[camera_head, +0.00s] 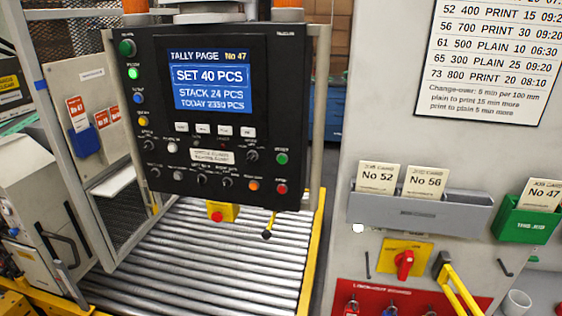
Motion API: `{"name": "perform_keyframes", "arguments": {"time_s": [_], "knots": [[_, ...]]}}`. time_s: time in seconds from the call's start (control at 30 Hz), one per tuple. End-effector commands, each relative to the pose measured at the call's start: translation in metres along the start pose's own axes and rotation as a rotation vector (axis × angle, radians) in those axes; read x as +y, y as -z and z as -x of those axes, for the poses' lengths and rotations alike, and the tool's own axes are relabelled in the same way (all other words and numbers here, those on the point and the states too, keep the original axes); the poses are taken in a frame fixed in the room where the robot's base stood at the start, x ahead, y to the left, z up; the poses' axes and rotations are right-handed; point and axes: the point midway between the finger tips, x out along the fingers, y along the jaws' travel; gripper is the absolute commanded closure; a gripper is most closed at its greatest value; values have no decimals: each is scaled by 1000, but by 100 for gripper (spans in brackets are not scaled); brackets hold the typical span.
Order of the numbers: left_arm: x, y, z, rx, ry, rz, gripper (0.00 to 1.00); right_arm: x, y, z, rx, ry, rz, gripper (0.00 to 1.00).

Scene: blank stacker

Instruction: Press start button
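A black control panel (225,110) hangs over the roller conveyor, with a lit screen (212,80) reading "TALLY PAGE No 47, SET 40 PCS, STACK 24 PCS". A green button (282,158) sits at the panel's lower right, above a red button (282,188). Another green button (127,47) is at the upper left, with a bright green light or button (133,73) below it. The small labels are too small to read, so I cannot tell which one is marked start. Neither of my grippers shows in this view.
A roller conveyor (190,262) with yellow side rails runs below the panel. A yellow box with a red button (217,213) sits under the panel. Right stands a grey wall with a grey card holder (420,215), a green holder (525,222) and a red-handled yellow switch (404,262).

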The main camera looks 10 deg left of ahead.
Motion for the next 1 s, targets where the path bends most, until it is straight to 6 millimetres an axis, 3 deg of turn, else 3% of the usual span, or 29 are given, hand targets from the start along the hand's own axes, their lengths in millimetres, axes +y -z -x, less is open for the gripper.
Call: {"name": "perform_keyframes", "arguments": {"time_s": [0.5, 1.0], "knots": [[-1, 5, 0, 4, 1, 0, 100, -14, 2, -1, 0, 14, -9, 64], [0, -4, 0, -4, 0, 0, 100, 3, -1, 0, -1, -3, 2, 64]]}}
